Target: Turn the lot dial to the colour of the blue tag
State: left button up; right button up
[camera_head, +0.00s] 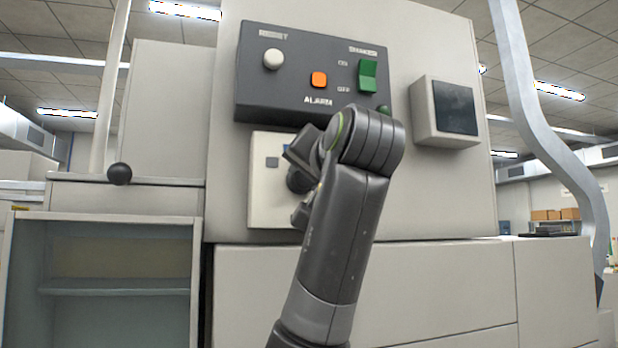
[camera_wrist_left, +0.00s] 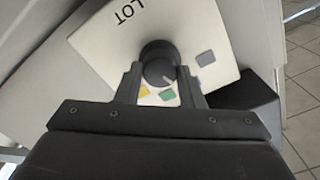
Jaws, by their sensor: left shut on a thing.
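The lot dial (camera_wrist_left: 152,52) is a dark round knob on a cream plate (camera_wrist_left: 105,45) marked LOT, which appears upside down in the left wrist view. A pale pointer line on its face slants to the lower right. Yellow (camera_wrist_left: 144,91), green (camera_wrist_left: 167,95) and grey-blue (camera_wrist_left: 205,58) patches surround the dial. In the head view my left gripper (camera_head: 297,190) is at the plate (camera_head: 265,205), partly hiding the dial (camera_head: 298,180). My left gripper (camera_wrist_left: 159,80) is shut on the dial, one finger either side. I cannot make out a separate blue tag. My right gripper is not in view.
A dark control box (camera_head: 255,85) above the plate carries a white knob (camera_head: 273,59), an orange alarm button (camera_head: 319,79) and a green shaker switch (camera_head: 367,75). A dark screen (camera_head: 456,108) is at the right. An open cabinet (camera_head: 120,218) stands at the left.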

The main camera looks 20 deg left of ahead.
pick_arm(q)
jog(key=o, duration=1)
jog(key=shift+s, duration=0.1)
jog(key=shift+s+d+f+b, duration=0.1)
jog(key=shift+s+d+b, duration=0.15)
jog(key=shift+b, duration=0.1)
jog(key=b+v, duration=0.7)
jog(key=v, duration=0.9)
jog(key=shift+s+d, duration=0.2)
